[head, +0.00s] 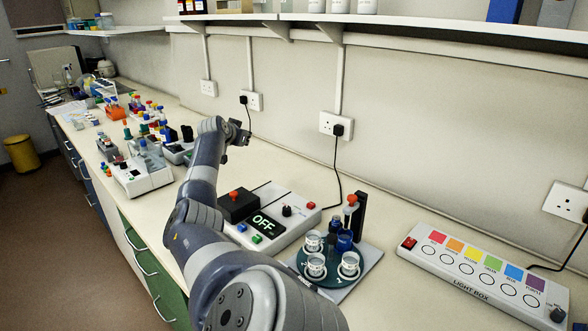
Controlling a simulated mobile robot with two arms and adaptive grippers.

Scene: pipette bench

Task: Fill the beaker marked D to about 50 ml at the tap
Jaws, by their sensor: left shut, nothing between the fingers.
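My left arm reaches forward from the bottom, and its gripper (240,135) is shut and empty above the bench near the wall. It is well apart from the beakers. My right gripper is not in view.
A device reading OFF (266,223) stands left of the plate, partly behind my arm. A light box (484,270) lies at the right. Tube racks and a white instrument (142,175) crowd the bench further left. Bench between the light box and the plate is clear.

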